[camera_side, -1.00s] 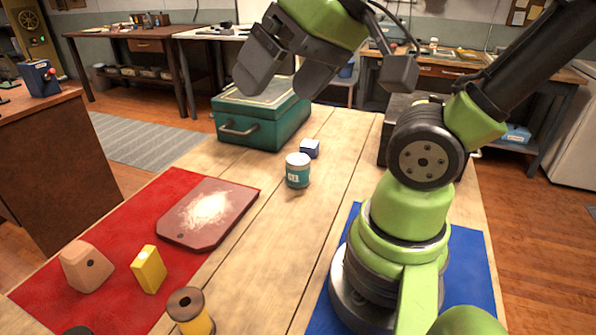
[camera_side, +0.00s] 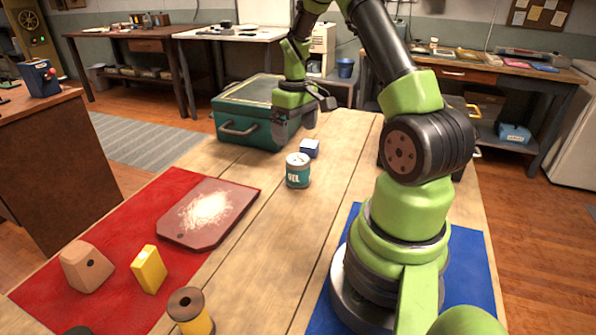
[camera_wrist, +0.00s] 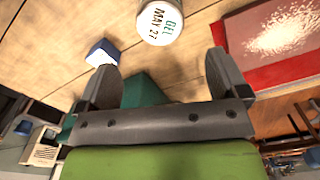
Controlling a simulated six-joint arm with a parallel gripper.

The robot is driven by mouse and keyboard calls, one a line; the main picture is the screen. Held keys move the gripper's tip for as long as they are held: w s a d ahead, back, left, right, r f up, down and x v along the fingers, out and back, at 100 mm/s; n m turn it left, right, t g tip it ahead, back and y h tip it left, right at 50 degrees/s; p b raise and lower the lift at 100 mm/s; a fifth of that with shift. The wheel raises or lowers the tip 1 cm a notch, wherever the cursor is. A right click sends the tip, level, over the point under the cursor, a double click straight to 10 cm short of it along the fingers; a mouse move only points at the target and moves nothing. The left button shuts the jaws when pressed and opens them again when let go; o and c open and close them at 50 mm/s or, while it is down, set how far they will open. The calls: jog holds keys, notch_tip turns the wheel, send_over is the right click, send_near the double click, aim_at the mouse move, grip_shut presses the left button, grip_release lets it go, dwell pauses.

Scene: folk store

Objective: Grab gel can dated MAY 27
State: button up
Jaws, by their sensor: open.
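The gel can (camera_side: 298,171) stands upright on the wooden table, a small teal and white can with "GEL" on its side in the side view. In the wrist view its white lid (camera_wrist: 160,23) reads "GEL MAY 27" and is partly cut off by the top edge. My gripper (camera_side: 293,138) is just behind and above the can, pointing down in front of the green box. In the wrist view my gripper (camera_wrist: 163,80) has its two fingers spread apart with nothing between them, and the can lies beyond the fingertips.
A small blue and white block (camera_side: 310,148) stands just behind the can, near my gripper. The green box (camera_side: 240,128) is at the back. A dark red board (camera_side: 180,232) with white powder lies on the red mat (camera_side: 50,292). Bare table lies in front of the can.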

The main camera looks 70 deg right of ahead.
aim_at(298, 159)
notch_tip(298, 159, down, 4)
jog(key=shift+s+f, duration=0.1)
jog(key=shift+f, duration=0.1)
jog(key=f, duration=0.4)
jog(key=shift+s+a+f, duration=0.15)
jog(key=shift+s+a, duration=0.1)
jog(key=shift+s, duration=0.15)
jog(key=shift+f, duration=0.5)
jog(key=c, duration=1.1)
jog(key=shift+r, duration=0.1)
